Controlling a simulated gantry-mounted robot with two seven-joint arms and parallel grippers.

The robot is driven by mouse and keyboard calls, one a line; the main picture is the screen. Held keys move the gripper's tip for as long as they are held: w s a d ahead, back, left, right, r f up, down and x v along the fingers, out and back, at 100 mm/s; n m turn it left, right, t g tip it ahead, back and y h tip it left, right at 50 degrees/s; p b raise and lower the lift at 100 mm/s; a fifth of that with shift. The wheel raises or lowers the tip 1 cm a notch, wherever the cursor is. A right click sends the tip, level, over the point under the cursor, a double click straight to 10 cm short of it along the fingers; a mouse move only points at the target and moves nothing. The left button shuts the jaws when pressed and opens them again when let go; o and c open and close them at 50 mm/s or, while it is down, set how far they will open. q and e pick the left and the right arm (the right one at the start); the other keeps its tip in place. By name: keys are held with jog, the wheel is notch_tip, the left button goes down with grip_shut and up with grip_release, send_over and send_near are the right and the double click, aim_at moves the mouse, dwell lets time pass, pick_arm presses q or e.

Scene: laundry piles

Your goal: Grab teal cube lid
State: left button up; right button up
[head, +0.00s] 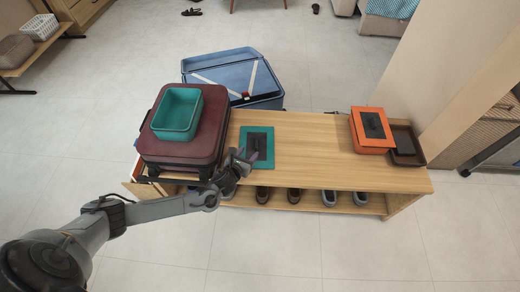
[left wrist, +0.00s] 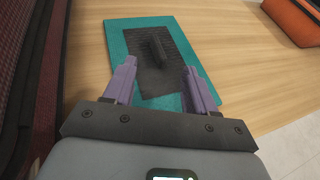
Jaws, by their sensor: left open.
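The teal lid (head: 264,136) is a flat teal square with a dark patch and a raised dark handle, lying on the wooden bench top. It also shows in the left wrist view (left wrist: 118,38), its handle (left wrist: 158,47) upright beyond my fingertips. My left gripper (head: 240,158) is at the lid's left near corner in the head view. In the left wrist view my left gripper (left wrist: 160,80) is open, with its purple fingers apart over the lid's near part and nothing between them. The open teal cube box (head: 177,113) sits on a maroon suitcase. My right gripper is not in view.
The maroon suitcase (head: 188,145) stands close on the left of the lid. An orange box (head: 371,130) and a brown tray (head: 407,148) are at the bench's right end. The bench middle (head: 310,150) is clear; shoes are on the shelf below.

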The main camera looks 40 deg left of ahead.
aim_at(257, 144)
pick_arm(q)
jog(key=shift+w+a+f, duration=0.3)
jog(key=shift+w+a, duration=0.05)
jog(key=shift+w, duration=0.2)
jog(key=shift+w+a+f+b, duration=0.1)
jog(key=shift+w+b, duration=0.2)
jog(key=shift+b, duration=0.05)
jog(key=shift+w+d+f, duration=0.15)
jog(key=shift+w+d, duration=0.05)
jog(key=shift+w, duration=0.2)
jog(key=shift+w+f+b, duration=0.2)
jog(key=shift+b, duration=0.3)
jog(key=b+x, duration=0.3)
jog(key=shift+w+a+f, duration=0.15)
jog(key=shift+w, duration=0.5)
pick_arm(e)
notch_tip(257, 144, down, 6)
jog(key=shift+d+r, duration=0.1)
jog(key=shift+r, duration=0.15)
